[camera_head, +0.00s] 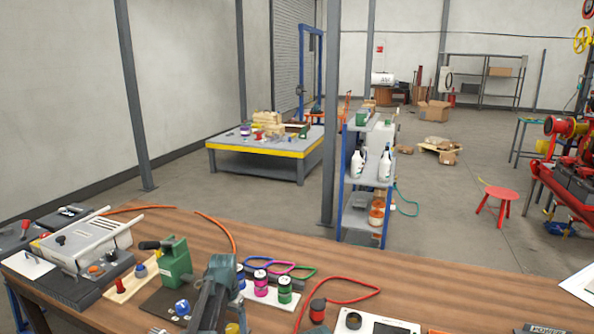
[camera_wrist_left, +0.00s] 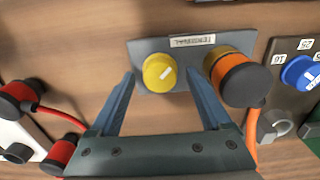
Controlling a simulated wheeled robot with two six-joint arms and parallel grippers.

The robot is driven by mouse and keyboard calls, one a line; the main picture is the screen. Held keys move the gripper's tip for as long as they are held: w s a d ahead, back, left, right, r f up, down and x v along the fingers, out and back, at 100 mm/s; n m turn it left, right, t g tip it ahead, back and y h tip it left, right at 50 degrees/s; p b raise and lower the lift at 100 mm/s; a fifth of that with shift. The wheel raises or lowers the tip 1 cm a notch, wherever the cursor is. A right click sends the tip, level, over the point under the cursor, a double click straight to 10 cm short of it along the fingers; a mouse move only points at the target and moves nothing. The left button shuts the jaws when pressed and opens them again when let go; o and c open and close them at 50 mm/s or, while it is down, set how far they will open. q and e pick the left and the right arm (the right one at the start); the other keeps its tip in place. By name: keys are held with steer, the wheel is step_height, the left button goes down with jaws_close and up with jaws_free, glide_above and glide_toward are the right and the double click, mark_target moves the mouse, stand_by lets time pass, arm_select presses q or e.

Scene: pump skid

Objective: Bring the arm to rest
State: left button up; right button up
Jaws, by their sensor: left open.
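My left gripper (camera_wrist_left: 162,88) is open and empty in the left wrist view, its two blue-grey fingers spread apart. Between and just beyond the fingertips is a yellow knob (camera_wrist_left: 159,72) on a grey labelled plate (camera_wrist_left: 188,50). An orange-and-black cylindrical part (camera_wrist_left: 237,78) sits beside the knob, to the right of the right finger. I see no clear contact between the fingers and these parts. In the head view a grey-green arm part, which looks like mine, stands over the front of the wooden bench (camera_head: 420,285) and hides what lies behind it. My right gripper is not in view.
A green device (camera_head: 175,262) and colored cylinders (camera_head: 262,283) stand close by the arm. A red cable (camera_head: 350,300) loops to the right. A grey-white machine (camera_head: 85,245) is at the left. A blue dial (camera_wrist_left: 301,73) is right in the wrist view.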

arm_select(q)
steer(key=shift+r, duration=0.1)
step_height(320, 180, up, 14)
steer(key=p, duration=1.4)
step_height(320, 180, down, 15)
steer(key=b, duration=1.5)
steer(key=shift+f, duration=0.2)
steer(key=shift+r+n+p, duration=0.3)
steer(key=shift+r+n, duration=0.05)
steer(key=shift+n, duration=0.15)
steer(key=n, duration=0.4)
steer(key=shift+n, duration=1.9)
